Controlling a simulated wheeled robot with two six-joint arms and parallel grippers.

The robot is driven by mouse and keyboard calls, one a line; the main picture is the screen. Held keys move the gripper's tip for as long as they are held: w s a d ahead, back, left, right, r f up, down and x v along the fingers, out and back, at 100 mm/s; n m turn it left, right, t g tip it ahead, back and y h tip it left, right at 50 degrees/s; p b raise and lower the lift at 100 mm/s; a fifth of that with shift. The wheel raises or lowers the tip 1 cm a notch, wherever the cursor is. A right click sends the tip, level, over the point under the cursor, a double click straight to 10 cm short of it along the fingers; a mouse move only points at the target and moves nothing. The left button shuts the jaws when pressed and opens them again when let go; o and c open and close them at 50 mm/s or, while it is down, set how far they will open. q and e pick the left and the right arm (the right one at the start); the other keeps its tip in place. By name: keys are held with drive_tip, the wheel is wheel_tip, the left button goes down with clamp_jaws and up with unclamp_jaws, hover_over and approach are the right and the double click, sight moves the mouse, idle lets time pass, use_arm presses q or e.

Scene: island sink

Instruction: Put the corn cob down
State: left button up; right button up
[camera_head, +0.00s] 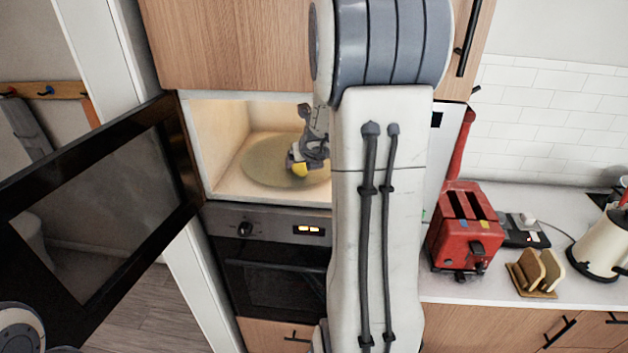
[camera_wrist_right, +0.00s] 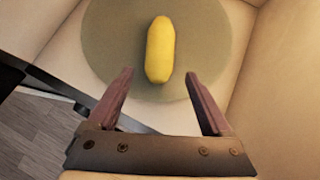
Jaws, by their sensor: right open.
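The yellow corn cob (camera_wrist_right: 160,50) lies on the round plate (camera_wrist_right: 110,40) inside the lit microwave, as the right wrist view shows. In the head view, part of the corn cob (camera_head: 299,170) shows just below my right gripper (camera_head: 304,158), in the microwave (camera_head: 225,183). In the right wrist view my right gripper (camera_wrist_right: 158,102) is open, its fingers apart and empty, with the cob beyond the fingertips and not between them. My right arm hides the right part of the microwave in the head view. My left gripper is not visible.
The microwave door (camera_head: 95,200) stands wide open to the left. An oven (camera_head: 270,270) is below. On the right counter are a red toaster (camera_head: 462,235), a wooden rack with bread slices (camera_head: 535,270) and a cream kettle (camera_head: 600,245). Wooden cabinets (camera_head: 230,45) are above.

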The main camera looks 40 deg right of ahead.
drive_tip(key=s+a, duration=0.5)
drive_tip(key=s, duration=0.3)
drive_tip(key=w+a+n+y, duration=0.2)
drive_tip(key=a+n+y, duration=0.6)
drive_tip(key=a+n, duration=1.45)
drive_tip(key=s+a+f+n+g+y, duration=0.15)
drive_tip(key=s+a+n+g, duration=0.35)
drive_tip(key=s+a+n, duration=0.55)
drive_tip(key=s+a+f+n+g+h, duration=0.2)
drive_tip(key=s+n, duration=0.7)
drive_tip(key=n, duration=0.6)
drive_tip(key=shift+s+a+f+n+g+h+b, duration=0.15)
drive_tip(key=shift+f+n+g+h+b, duration=0.3)
drive_tip(key=shift+h, duration=0.8)
drive_tip(key=shift+r, duration=0.1)
